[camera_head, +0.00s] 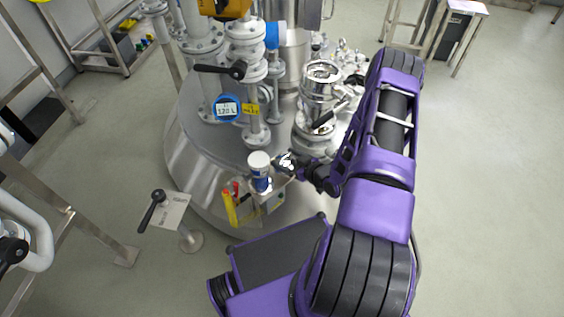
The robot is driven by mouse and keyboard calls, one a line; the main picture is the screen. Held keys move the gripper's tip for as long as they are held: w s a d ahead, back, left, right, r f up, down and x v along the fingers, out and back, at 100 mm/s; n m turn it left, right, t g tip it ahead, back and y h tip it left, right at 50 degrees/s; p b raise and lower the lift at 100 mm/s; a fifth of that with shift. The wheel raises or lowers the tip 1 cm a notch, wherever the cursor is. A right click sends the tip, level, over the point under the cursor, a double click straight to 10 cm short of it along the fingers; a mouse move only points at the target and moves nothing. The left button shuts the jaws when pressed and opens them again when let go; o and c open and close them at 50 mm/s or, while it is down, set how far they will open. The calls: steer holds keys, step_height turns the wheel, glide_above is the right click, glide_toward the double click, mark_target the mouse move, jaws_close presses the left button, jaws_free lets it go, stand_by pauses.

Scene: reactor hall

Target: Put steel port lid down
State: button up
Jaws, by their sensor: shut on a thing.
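My gripper (292,166) is at the end of my purple arm, low over the front edge of the steel reactor vessel (190,160). It is shut on a small metallic piece, which I take to be the steel port lid (283,160); the fingers hide much of it. The held piece is just right of a white and blue bottle (260,168); I cannot tell whether they touch. A steel port (322,90) stands upright on the vessel top behind the gripper, with a clamp handle on its side.
A small shelf (270,194) at the vessel front carries the bottle, with yellow and red-handled tools (231,206) at its left. A flanged pipe stack (250,100) with a black lever rises behind.

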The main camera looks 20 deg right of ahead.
mark_target(284, 162)
steer(key=shift+w+a, duration=0.25)
steer(key=shift+w, duration=0.35)
steer(key=shift+w+a+f+b, duration=0.15)
steer(key=shift+f+b, duration=0.1)
steer(key=shift+f, duration=0.6)
steer(key=shift+w+d+f+b, duration=0.1)
steer(key=shift+w+f+b, duration=0.1)
steer(key=shift+f, duration=0.65)
steer(key=shift+s+f, duration=0.1)
steer(key=o, duration=1.5)
steer(key=shift+s+r, duration=0.2)
steer(key=shift+s, duration=0.05)
steer(key=p+v, duration=0.1)
steer(key=v, duration=1)
steer(key=shift+s, duration=0.2)
